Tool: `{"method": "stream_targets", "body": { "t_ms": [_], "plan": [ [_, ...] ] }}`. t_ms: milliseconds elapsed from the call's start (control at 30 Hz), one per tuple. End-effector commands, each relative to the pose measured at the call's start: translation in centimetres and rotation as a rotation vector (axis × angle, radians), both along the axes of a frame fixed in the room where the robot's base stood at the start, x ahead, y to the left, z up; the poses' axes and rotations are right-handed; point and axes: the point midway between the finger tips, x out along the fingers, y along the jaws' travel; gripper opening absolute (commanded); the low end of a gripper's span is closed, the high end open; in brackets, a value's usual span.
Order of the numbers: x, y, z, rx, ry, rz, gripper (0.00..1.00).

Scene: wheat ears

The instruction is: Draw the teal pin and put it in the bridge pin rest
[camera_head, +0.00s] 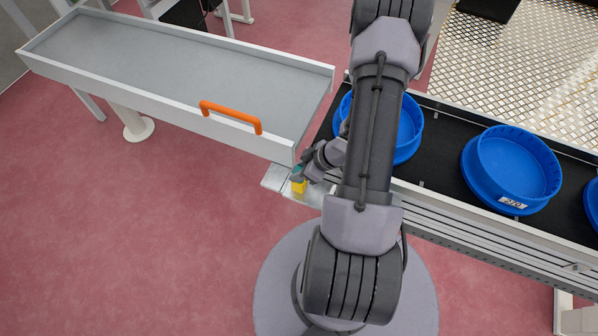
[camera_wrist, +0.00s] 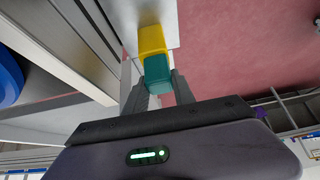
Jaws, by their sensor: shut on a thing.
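The teal pin (camera_wrist: 157,72) shows as a teal block between the two fingers of my gripper (camera_wrist: 160,86) in the wrist view. The fingers are shut on it. A yellow block (camera_wrist: 152,40) lies directly against the teal part; I cannot tell whether it is the pin's rest or another part. In the head view my gripper (camera_head: 303,173) is at the bridge plate (camera_head: 273,178), with the yellow block (camera_head: 299,187) just below it. Only a sliver of teal shows there. The pin's lower end is hidden, so I cannot tell whether it sits in anything.
A long grey tray (camera_head: 190,60) with an orange handle (camera_head: 231,117) is at the left. A black conveyor (camera_head: 440,135) with blue round bins (camera_head: 512,168) runs to the right, partly behind my arm. Open red floor (camera_head: 130,240) lies at the lower left.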

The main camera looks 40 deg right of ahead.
Motion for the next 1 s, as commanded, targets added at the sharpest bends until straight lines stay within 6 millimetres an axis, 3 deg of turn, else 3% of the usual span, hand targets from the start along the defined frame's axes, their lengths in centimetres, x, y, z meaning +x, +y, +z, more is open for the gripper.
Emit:
{"method": "stream_targets", "body": {
  "t_ms": [167, 500, 600, 733, 1000],
  "plan": [
    [0.0, 0.0, 3.7, -0.002, -0.001, 0.001, 0.0],
    [0.1, -0.1, 14.0, -0.003, -0.003, 0.001, 0.0],
    [0.0, 0.0, 16.2, -0.003, -0.001, 0.001, 0.0],
    [0.0, 0.0, 17.6, -0.001, -0.001, 0.0, 0.0],
    [0.0, 0.0, 17.6, 0.0, 0.0, -0.001, 0.0]
  ]
}}
